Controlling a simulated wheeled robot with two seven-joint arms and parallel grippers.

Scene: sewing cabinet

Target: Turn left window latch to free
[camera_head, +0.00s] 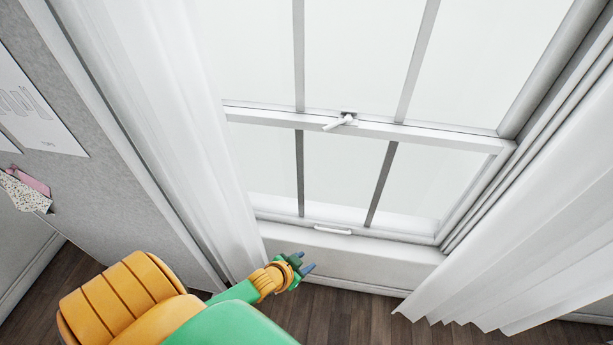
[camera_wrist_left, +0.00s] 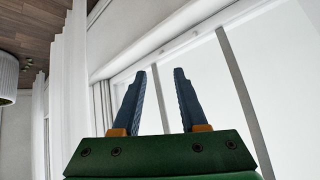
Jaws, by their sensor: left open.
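The white window latch (camera_head: 341,122) sits on the middle rail where the upper and lower sashes meet. Its lever points left and slightly toward me. It is the only latch I can make out. My left gripper (camera_head: 308,267) is low in front of the window, below the sill and well away from the latch. In the left wrist view, its two blue fingers (camera_wrist_left: 159,75) are apart with nothing between them. The latch cannot be made out in that view. My right gripper is not in view.
A white curtain (camera_head: 165,110) hangs left of the window, close to my left arm. Another curtain (camera_head: 545,225) hangs at the right. A white lift handle (camera_head: 332,230) is on the bottom rail. The space before the panes is clear.

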